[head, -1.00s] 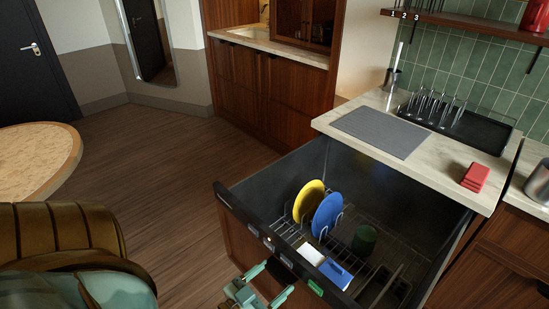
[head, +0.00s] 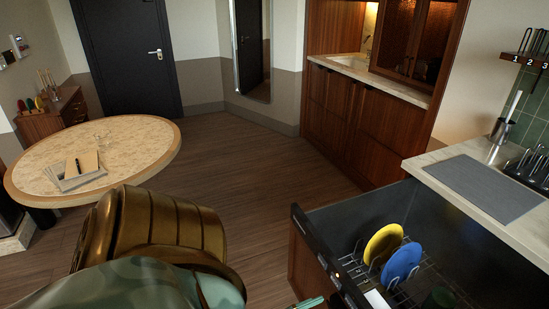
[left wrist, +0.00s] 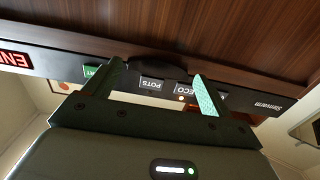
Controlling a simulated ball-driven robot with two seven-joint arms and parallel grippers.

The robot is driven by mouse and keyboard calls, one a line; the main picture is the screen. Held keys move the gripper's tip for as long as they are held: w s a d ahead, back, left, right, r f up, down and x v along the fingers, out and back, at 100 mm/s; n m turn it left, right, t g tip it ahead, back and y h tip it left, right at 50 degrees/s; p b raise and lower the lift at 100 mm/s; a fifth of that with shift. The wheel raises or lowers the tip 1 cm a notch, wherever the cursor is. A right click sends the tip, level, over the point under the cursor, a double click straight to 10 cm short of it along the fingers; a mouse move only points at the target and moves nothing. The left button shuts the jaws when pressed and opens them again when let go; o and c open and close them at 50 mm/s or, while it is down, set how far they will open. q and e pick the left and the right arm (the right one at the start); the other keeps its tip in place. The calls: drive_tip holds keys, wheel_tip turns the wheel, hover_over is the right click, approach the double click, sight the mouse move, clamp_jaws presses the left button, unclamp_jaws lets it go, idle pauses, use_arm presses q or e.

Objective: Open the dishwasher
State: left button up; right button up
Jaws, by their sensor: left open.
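The dishwasher (head: 345,282) is a drawer type and stands pulled out from under the counter, its inside showing from above. A yellow plate (head: 382,243) and a blue plate (head: 402,264) stand in its rack. In the left wrist view its dark control strip (left wrist: 232,98) has labels such as POTS and ECO, above a wood-look panel seen upside down. My left gripper (left wrist: 160,88) is open, its two fingers apart at the strip near a dark handle (left wrist: 145,67); contact is unclear. In the head view only a teal bit of it shows at the bottom edge. My right gripper is not in view.
The counter (head: 445,190) beside the drawer carries a grey mat (head: 485,188) and a utensil holder (head: 503,131). A round table (head: 135,140) with papers stands at the left. Wood floor (head: 255,180) is free between the table and the cabinets (head: 350,115).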

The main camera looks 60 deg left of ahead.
use_arm(q)
drive_tip(key=s, duration=1.4)
drive_tip(key=shift+s+a, duration=0.3)
drive_tip(key=shift+s, duration=0.05)
